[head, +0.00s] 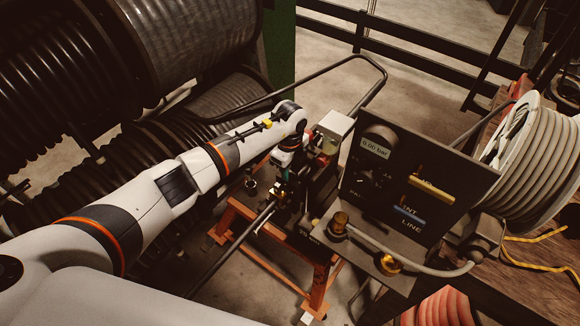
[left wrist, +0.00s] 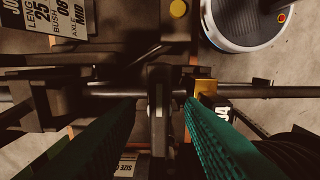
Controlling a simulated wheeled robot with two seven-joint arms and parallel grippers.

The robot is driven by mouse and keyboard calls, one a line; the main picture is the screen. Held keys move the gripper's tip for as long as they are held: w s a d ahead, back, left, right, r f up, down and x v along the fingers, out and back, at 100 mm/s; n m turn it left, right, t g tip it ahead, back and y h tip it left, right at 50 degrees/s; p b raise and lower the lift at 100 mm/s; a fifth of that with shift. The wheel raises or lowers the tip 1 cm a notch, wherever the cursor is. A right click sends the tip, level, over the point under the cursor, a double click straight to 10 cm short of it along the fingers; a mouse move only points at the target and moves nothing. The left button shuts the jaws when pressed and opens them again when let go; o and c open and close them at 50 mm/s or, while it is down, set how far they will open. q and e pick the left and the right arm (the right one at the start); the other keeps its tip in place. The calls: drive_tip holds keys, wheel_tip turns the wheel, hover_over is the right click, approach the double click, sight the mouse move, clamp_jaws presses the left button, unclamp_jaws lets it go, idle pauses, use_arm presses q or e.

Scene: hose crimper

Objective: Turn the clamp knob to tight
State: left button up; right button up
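My left gripper (head: 282,182) reaches down over the crimper bench (head: 232,207) in the head view. In the left wrist view its two green fingers (left wrist: 162,104) are apart. A dark upright part (left wrist: 158,112), possibly the clamp knob, shows between them, with gaps on both sides. I cannot tell its depth relative to the fingertips. A long dark rod (left wrist: 110,91) runs across beyond the fingers, and a brass block (left wrist: 205,88) sits on it beside the right finger. The arm and gripper hide much of the clamp in the head view. My right gripper is out of view.
A dark gauge panel (head: 375,195) reading 0.00 bar stands right of my left gripper, with yellow and blue handles and a brass fitting (head: 338,224). A hose reel (head: 535,150) is at far right. Large dark hose coils (head: 60,75) fill the left. A bent rail (head: 340,62) passes behind.

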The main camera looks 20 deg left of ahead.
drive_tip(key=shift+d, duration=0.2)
use_arm(q)
clamp_jaws()
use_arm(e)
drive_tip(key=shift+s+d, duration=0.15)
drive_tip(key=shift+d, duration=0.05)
